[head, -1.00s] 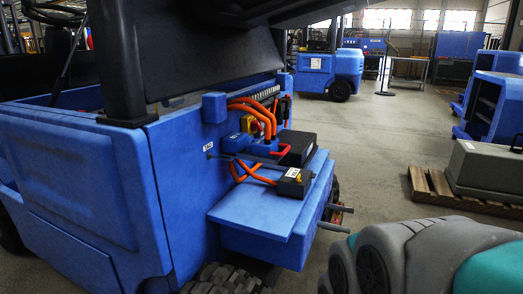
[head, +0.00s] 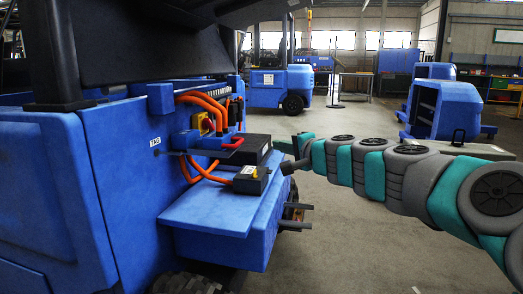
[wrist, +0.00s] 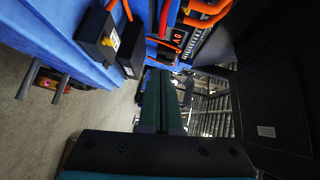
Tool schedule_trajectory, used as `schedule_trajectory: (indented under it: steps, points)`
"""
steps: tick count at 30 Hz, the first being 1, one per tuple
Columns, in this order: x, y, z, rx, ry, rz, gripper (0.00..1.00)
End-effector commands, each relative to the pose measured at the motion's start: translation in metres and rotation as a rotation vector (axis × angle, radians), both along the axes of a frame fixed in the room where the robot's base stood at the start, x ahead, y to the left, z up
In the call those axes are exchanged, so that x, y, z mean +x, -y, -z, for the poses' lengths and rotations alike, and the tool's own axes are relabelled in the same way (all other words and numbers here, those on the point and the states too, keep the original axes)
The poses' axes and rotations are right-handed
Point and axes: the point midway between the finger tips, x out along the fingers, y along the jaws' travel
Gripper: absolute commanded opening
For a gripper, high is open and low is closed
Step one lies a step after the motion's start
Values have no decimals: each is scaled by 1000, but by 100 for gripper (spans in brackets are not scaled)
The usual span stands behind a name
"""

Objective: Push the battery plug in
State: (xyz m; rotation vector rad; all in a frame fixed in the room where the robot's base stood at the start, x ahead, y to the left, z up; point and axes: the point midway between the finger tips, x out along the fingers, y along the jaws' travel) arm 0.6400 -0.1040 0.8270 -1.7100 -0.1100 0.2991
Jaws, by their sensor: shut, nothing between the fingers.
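A dark box-shaped connector (head: 251,179) with a yellow marking and orange cable lies on the blue ledge (head: 208,208) of the vehicle; it looks like the battery plug, though I cannot be sure. It also shows at the upper left of the wrist view (wrist: 97,38). A black box (head: 258,149) stands just behind it. I cannot tell how far the plug sits in its socket. My gripper (head: 284,157) is to the right of the connector, apart from it. In the wrist view its dark green fingers (wrist: 163,97) are together and empty.
Orange cables (head: 203,101), a yellow-and-red switch (head: 206,124) and a red handle (head: 233,143) crowd the blue side panel. Grey prongs (head: 294,215) stick out below the ledge. A blue truck (head: 283,87) stands farther back.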

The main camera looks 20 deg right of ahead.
Motion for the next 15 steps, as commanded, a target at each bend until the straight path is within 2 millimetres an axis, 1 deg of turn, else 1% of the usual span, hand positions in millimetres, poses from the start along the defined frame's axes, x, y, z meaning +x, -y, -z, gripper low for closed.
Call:
schedule_trajectory:
  steps: [7, 15]
  points:
    - [39, -14, 8, -3, -5, -8, 0]
    - [82, -24, 14, -4, -5, -7, 0]
